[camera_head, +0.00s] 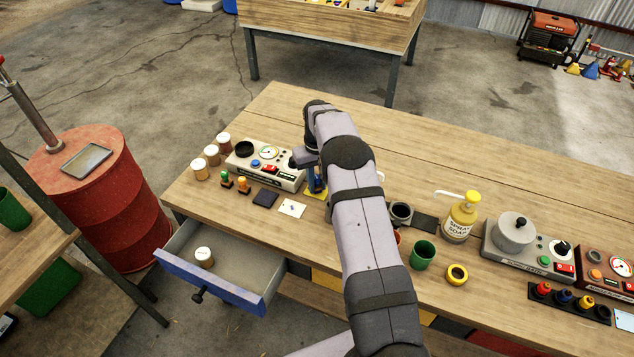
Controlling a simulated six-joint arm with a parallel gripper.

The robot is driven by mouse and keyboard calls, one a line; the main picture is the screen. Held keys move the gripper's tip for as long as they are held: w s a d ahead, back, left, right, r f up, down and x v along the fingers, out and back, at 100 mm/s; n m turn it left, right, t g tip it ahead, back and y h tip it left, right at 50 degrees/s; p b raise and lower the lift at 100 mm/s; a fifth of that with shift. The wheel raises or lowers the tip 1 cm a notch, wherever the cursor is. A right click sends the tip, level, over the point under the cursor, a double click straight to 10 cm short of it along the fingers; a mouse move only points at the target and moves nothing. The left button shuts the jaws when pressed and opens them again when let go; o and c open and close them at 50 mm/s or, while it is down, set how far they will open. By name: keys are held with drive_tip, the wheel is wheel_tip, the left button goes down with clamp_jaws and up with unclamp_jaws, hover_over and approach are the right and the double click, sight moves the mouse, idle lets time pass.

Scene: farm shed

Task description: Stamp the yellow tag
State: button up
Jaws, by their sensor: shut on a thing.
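My gripper (314,177) is over the yellow tag, mostly hidden by my own arm. It is shut on a small dark blue thing, seemingly a stamp (318,184), held upright at the tag. The yellow tag (313,193) lies flat on the workbench, partly covered; I cannot tell whether the stamp touches it. A dark ink pad (265,198) and a white tag (292,208) lie to the left.
A grey gauge device (268,162) stands behind the tags, with several jars (212,155) at its left. A drawer (225,280) hangs open with a jar (204,257) inside.

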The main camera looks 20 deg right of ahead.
drive_tip(key=shift+f, duration=0.35)
idle(0.7)
drive_tip(key=shift+r, duration=0.1)
drive_tip(key=shift+r+p, duration=1.95)
drive_tip(key=shift+r, duration=1.55)
